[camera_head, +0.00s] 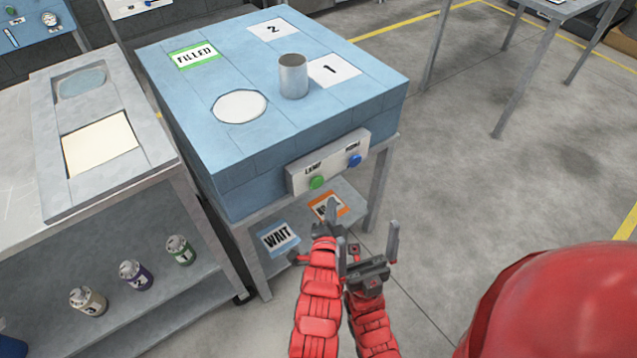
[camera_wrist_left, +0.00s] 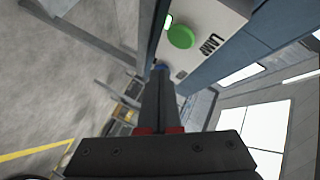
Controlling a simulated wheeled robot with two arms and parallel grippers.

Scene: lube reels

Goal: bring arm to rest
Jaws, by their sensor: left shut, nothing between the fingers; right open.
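My left gripper (camera_head: 331,207) is shut and empty, just below the front panel of the blue workstation. In the left wrist view its closed fingers (camera_wrist_left: 160,85) point toward the panel, apart from the green button as far as I can tell. My right gripper (camera_head: 367,238) is open and empty, fingers up, lower and to the right of the left one. The two grippers are close together and their forearms run side by side. The green button (camera_head: 316,182) and a blue button (camera_head: 355,160) sit on the panel (camera_head: 333,165). The green button also shows in the wrist view (camera_wrist_left: 181,37).
The blue workstation (camera_head: 230,165) bears a grey metal cup (camera_head: 293,76), a white disc (camera_head: 239,106) and labels. Several small cans, including a purple-banded one (camera_head: 136,275), stand on the left bench's lower shelf. The floor (camera_head: 480,190) to the right is clear.

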